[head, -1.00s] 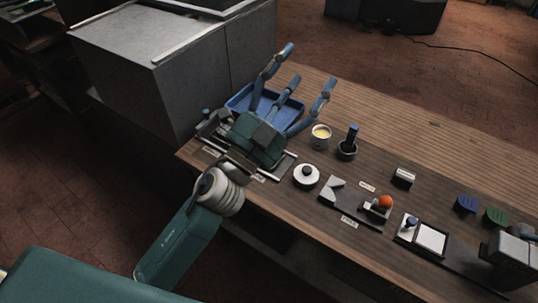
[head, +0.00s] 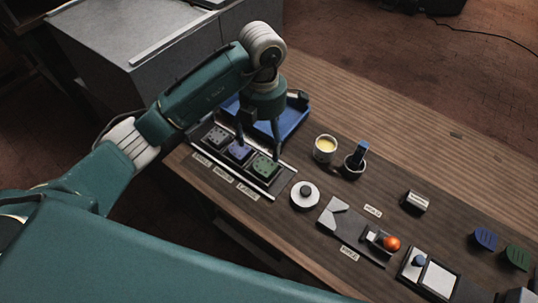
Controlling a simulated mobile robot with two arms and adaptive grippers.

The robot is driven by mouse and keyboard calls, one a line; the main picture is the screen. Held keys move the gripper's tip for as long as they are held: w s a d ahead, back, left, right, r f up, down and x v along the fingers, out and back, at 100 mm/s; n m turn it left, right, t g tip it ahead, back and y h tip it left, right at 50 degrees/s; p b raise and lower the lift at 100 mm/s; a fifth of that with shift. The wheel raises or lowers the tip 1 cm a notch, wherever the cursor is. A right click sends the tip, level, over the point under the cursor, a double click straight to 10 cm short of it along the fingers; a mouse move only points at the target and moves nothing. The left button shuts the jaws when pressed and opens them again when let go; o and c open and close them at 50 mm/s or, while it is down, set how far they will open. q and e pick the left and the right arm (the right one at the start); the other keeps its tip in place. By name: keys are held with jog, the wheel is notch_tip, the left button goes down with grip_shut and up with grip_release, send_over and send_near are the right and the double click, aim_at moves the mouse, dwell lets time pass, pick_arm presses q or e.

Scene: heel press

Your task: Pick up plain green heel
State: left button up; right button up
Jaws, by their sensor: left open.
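A green heel-shaped block (head: 264,166) with small dark marks on top sits in the right-hand slot of the rack (head: 283,181). A purple-blue block (head: 239,151) and a grey block (head: 216,137) sit in the slots to its left. My left gripper (head: 259,147) points down above the rack, open and empty, its fingers just behind the green and purple-blue blocks. Whether a finger touches a block I cannot tell. Another green piece (head: 517,257), rounded, lies at the far right beside a blue one (head: 485,239). My right gripper is not in view.
A blue tray (head: 292,118) stands behind the rack. A cup with yellow contents (head: 325,148), a dark pot with a blue-handled tool (head: 355,165) and a round white lidded item (head: 305,195) stand to the right. The back of the bench is clear.

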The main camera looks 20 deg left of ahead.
aim_at(265, 165)
pick_arm(q)
jog(key=f, duration=0.1)
jog(key=s+f, duration=0.1)
jog(key=f+p, duration=0.1)
jog(key=f, duration=0.1)
jog(key=shift+s+d, duration=0.1)
jog(key=shift+s, duration=0.3)
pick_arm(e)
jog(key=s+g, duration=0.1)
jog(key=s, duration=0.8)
pick_arm(q)
jog(key=shift+w+f, duration=0.15)
jog(key=shift+f, duration=0.15)
notch_tip(265, 165, down, 4)
jog(key=shift+d+f+p, duration=0.1)
jog(key=shift+f+p, duration=0.1)
jog(key=shift+p, duration=0.95)
jog(key=shift+f, duration=0.2)
jog(key=shift+w, duration=0.1)
jog(key=shift+f, duration=0.1)
jog(key=c, duration=1.4)
jog(key=shift+o, duration=0.2)
jog(key=shift+r, duration=0.25)
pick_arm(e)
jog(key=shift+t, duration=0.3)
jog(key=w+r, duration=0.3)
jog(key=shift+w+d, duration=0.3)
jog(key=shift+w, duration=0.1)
